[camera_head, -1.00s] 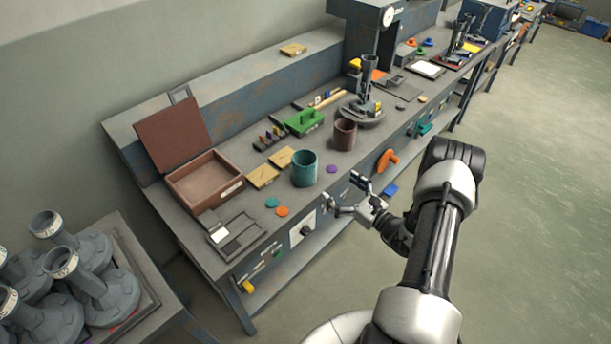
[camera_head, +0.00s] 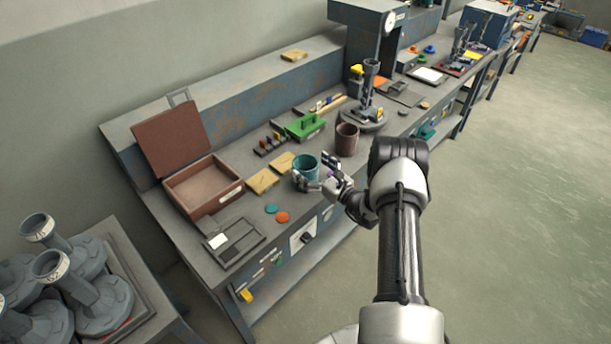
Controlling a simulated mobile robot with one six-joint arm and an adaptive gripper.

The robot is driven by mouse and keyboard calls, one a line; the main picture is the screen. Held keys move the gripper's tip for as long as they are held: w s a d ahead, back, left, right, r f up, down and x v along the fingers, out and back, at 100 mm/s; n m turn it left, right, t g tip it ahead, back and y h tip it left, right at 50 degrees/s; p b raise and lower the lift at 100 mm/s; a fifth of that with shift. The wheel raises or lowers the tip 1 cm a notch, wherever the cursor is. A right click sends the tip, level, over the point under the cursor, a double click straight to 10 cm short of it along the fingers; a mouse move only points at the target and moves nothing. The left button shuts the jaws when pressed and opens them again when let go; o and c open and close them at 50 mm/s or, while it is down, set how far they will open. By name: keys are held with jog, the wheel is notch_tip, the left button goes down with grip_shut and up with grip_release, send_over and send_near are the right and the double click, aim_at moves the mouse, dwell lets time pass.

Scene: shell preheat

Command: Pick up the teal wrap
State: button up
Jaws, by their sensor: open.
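The teal wrap (camera_head: 304,163), an open-topped cylinder, stands upright on the workbench near its front edge. My open gripper (camera_head: 315,171) is at its right front side, with one finger low in front of it and the other at its right. The fingers hide part of its lower front and right side. I cannot tell whether they touch it or how far it sits between them.
A brown wrap (camera_head: 347,140) stands close behind and right of my gripper. Yellow blocks (camera_head: 262,181) lie left of the teal wrap. An open brown box (camera_head: 203,187) is farther left. Teal (camera_head: 271,208) and orange (camera_head: 282,217) discs lie in front.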

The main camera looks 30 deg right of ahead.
jog(key=shift+x, duration=1.45)
jog(key=shift+c, duration=0.4)
jog(key=c, duration=1.2)
